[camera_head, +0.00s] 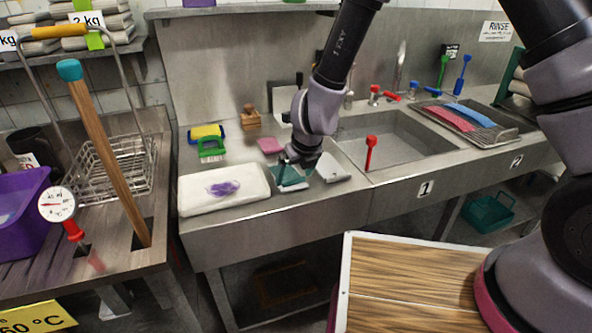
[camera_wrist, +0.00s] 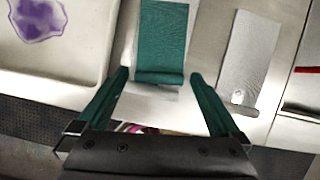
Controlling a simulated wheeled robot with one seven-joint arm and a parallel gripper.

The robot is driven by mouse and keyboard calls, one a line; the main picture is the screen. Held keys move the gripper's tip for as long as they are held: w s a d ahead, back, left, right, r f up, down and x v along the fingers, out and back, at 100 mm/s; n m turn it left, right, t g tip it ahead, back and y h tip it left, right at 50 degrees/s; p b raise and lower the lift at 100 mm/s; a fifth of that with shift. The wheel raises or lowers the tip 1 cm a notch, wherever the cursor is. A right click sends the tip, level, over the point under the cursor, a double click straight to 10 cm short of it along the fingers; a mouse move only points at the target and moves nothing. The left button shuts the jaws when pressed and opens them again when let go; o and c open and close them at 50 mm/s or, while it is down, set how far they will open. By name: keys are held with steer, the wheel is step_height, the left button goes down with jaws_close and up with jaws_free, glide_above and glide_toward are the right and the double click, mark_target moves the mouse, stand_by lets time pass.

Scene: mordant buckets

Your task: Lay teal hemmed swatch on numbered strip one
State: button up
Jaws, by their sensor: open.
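The teal swatch (camera_head: 290,183) lies flat on the steel counter, and its hemmed edge faces me. In the wrist view the teal swatch (camera_wrist: 162,42) shows a rolled hem along its lower end. My gripper (camera_head: 289,161) is open above it in the head view. In the wrist view my gripper (camera_wrist: 160,76) has one teal fingertip on each side of the hem, with gaps; contact is not visible. A plate marked 1 (camera_head: 425,188) is on the front face of the sink, right of the swatch. A plate marked 2 (camera_head: 516,161) is farther right.
A white slab with a purple stain (camera_head: 200,198) lies left of the swatch. A grey swatch (camera_wrist: 252,50) lies close on the right. The sink basin (camera_head: 400,140) with an upright red tool (camera_head: 370,150) is beyond. A rack (camera_head: 485,130) holds pink and blue cloths.

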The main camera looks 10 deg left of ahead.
steer(key=v, duration=1)
steer(key=w+d+r+n+t+y, duration=0.1)
steer(key=w+d+r+n, duration=0.1)
steer(key=d+r+n, duration=0.35)
steer(key=w+d+r+n+t+y, duration=0.1)
steer(key=w+d+r+n+y, duration=0.15)
steer(key=r, duration=0.65)
steer(key=w+d+r+n+y, duration=0.1)
steer(key=w+d+r+n, duration=0.2)
steer(key=r, duration=0.4)
steer(key=s+d+r+n+h, duration=0.1)
steer(key=s+d+n, duration=0.3)
steer(key=d, duration=0.4)
steer(key=s+d+r+n+t+h, duration=0.1)
steer(key=s+d+r+n, duration=0.3)
steer(key=d, duration=0.4)
steer(key=s+d+r+n+h, duration=0.2)
steer(key=s+d+n+h, duration=0.1)
steer(key=d, duration=0.6)
steer(key=shift+s+r+n+t, duration=0.3)
steer(key=shift+s+n, duration=0.5)
steer(key=shift+n, duration=0.2)
